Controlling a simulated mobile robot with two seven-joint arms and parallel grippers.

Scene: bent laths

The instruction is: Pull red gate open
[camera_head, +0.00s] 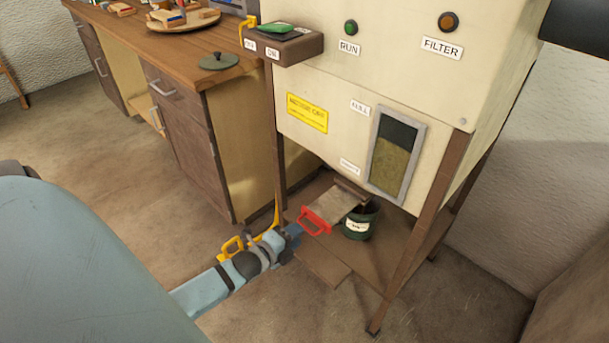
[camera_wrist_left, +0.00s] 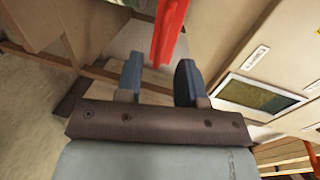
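The red gate is a flat plate with a red front and a red loop handle (camera_head: 314,222), low under the cream machine. Its bare metal part (camera_head: 338,203) runs back under the machine's outlet. My left gripper (camera_head: 292,231) is just left of the handle, low above the machine's lower shelf. In the left wrist view its two blue fingers (camera_wrist_left: 158,66) are apart with nothing clamped. The red handle (camera_wrist_left: 168,32) shows there ahead, its near end in line with the gap between the fingertips. I cannot tell if they touch. My right gripper is not in view.
A dark green bucket (camera_head: 359,222) stands on the lower shelf (camera_head: 318,264), right beside the gate. The machine's brown legs (camera_head: 402,265) frame this space. A wooden cabinet (camera_head: 185,130) stands to the left. A yellow hook-shaped part (camera_head: 268,228) is close to my left gripper.

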